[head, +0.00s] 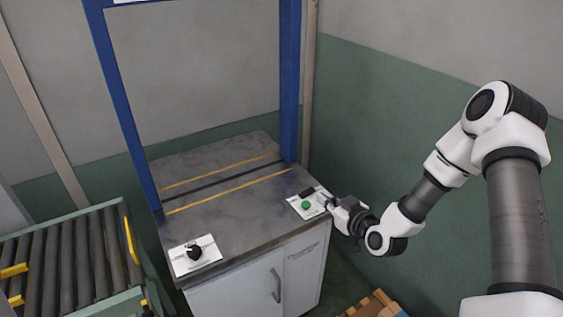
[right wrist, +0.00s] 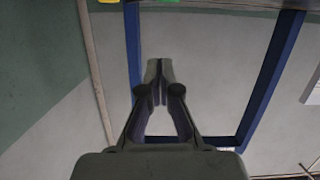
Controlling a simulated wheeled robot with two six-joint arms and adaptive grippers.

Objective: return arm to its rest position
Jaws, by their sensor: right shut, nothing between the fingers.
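My right arm comes in from the right in the head view. Its gripper (head: 328,203) is at the right edge of the grey table, beside a white panel (head: 297,210) with a green button (head: 306,205). I cannot tell whether the fingertips touch the panel. In the right wrist view the two fingers of the right gripper (right wrist: 159,70) are together, with nothing between them. A green patch and a yellow patch show at the top edge of that view. My left gripper is not in view.
The grey table (head: 230,240) stands on a white cabinet (head: 255,280) under a blue frame (head: 290,80). A white panel with a black knob (head: 194,252) sits at its front left. A roller conveyor (head: 85,255) is at the left. A wooden pallet (head: 375,305) lies below right.

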